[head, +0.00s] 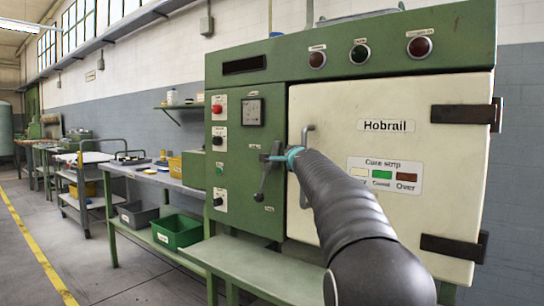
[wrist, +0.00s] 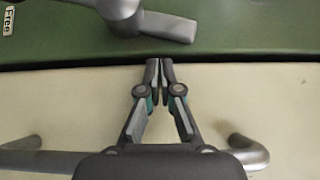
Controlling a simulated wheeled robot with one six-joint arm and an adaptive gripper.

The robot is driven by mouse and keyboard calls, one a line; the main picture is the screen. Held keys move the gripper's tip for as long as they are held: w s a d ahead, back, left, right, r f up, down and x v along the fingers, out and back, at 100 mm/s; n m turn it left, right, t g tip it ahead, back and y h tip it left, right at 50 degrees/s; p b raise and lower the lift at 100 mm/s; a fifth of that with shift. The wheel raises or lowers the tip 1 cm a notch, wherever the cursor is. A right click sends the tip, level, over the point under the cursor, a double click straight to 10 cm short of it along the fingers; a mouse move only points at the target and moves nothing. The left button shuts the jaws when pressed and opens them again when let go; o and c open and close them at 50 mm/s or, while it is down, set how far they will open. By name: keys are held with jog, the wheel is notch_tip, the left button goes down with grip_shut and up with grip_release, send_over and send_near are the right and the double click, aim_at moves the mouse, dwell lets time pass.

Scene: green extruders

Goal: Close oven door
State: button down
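The oven door (head: 380,105) is a cream panel labelled "Hobrail" on the green oven (head: 245,90). It lies flush or nearly flush with the front; a thin dark seam separates door (wrist: 60,105) and green frame (wrist: 260,40) in the wrist view. The grey door handle (head: 305,195) is partly hidden by my arm and shows on both sides of my gripper in the wrist view (wrist: 250,155). My gripper (head: 272,158) is at the door's left edge. Its fingertips (wrist: 158,62) are together, empty, at the seam; contact is unclear.
A grey latch lever (head: 264,180) is on the green frame beside the door, close to my fingertips (wrist: 150,22). Dark hinges (head: 455,247) are on the door's right. A green bench ledge (head: 255,268) runs below. A workbench with bins (head: 177,231) stands left; the floor aisle is clear.

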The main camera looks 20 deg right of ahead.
jog(key=s+a+p, duration=0.1)
jog(key=s+a, duration=0.7)
jog(key=a, duration=0.4)
jog(key=s+a+f+n+g+y, duration=0.1)
jog(key=a+f+n+y, duration=0.15)
jog(key=f+n, duration=0.2)
jog(key=a+f+n+g+y, duration=0.2)
jog(key=a+f+n, duration=0.1)
jog(key=f, duration=0.2)
jog(key=s+a+f+n+g+y, duration=0.1)
jog(key=s+a+f+n+g, duration=0.15)
jog(key=s+f, duration=0.35)
jog(key=s+a+f+n+g+y, duration=0.1)
jog(key=s+f+n+g, duration=0.15)
jog(key=s+f, duration=0.3)
jog(key=s+d+f+n+g+h, duration=0.1)
jog(key=s+f, duration=0.3)
jog(key=s, duration=0.6)
jog(key=s+d+f+n+g+h, duration=0.1)
jog(key=s+f+n, duration=0.3)
jog(key=s, duration=0.6)
jog(key=s+d+f+n+g+h, duration=0.1)
jog(key=s+f, duration=0.3)
jog(key=s, duration=0.7)
jog(key=shift+d+f+n+g+h, duration=0.2)
jog(key=shift+d+n+g+h, duration=0.2)
jog(key=shift+n+g, duration=0.25)
